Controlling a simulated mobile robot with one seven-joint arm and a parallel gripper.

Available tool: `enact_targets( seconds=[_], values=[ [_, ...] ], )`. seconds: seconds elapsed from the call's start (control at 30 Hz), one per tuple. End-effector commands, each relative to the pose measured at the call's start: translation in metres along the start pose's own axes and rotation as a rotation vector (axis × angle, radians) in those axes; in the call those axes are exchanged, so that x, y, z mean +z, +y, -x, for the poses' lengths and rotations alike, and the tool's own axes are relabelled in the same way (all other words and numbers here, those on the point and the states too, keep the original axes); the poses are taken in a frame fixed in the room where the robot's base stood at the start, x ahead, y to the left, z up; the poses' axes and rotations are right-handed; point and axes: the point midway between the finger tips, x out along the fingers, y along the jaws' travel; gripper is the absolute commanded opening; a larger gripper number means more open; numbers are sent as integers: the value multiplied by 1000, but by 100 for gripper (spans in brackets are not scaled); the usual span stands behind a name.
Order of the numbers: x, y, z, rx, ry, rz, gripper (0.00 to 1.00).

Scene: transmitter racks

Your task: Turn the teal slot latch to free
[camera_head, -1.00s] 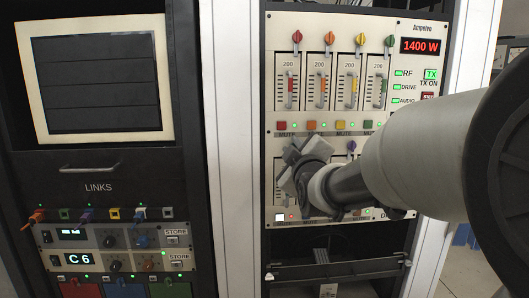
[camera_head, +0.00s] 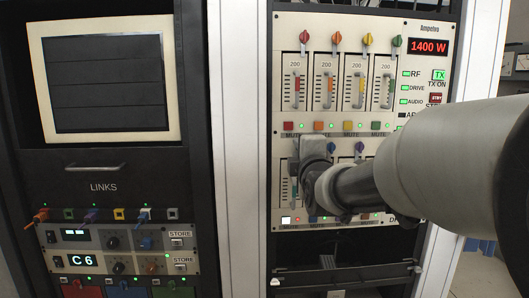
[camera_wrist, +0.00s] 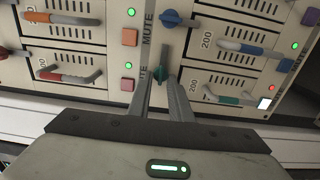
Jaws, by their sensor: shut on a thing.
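The teal slot latch (camera_wrist: 161,73) is a small knob on the rack panel, in the wrist view just past my fingertips. Its long tab runs roughly up the picture. My gripper (camera_wrist: 162,84) is shut on it, with one finger on each side. In the head view my gripper (camera_head: 312,146) lies against the left end of the lower module row and hides the latch. The teal-handled module (camera_wrist: 235,98) is right of the fingers in the wrist view.
A blue latch (camera_wrist: 172,18) sits beside the teal one, and a purple latch (camera_head: 360,147) is farther right in the head view. Square mute buttons (camera_head: 347,127) run above. Upper modules have red, orange, yellow and green latches. An equipment rack (camera_head: 97,165) stands left.

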Motion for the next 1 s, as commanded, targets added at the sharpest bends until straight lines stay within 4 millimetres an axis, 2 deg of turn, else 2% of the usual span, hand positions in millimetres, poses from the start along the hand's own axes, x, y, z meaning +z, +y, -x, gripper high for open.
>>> enact_targets(
  seconds=[0.47,0.5,0.57,0.87,1.0],
  values=[
    [1,-1,0,-3,-2,12,0],
    [1,-1,0,-2,-2,12,25],
    [1,-1,0,-2,-2,12,35],
    [0,0,0,-1,-1,11,37],
    [0,1,10,0,-1,10,37]
  ],
)
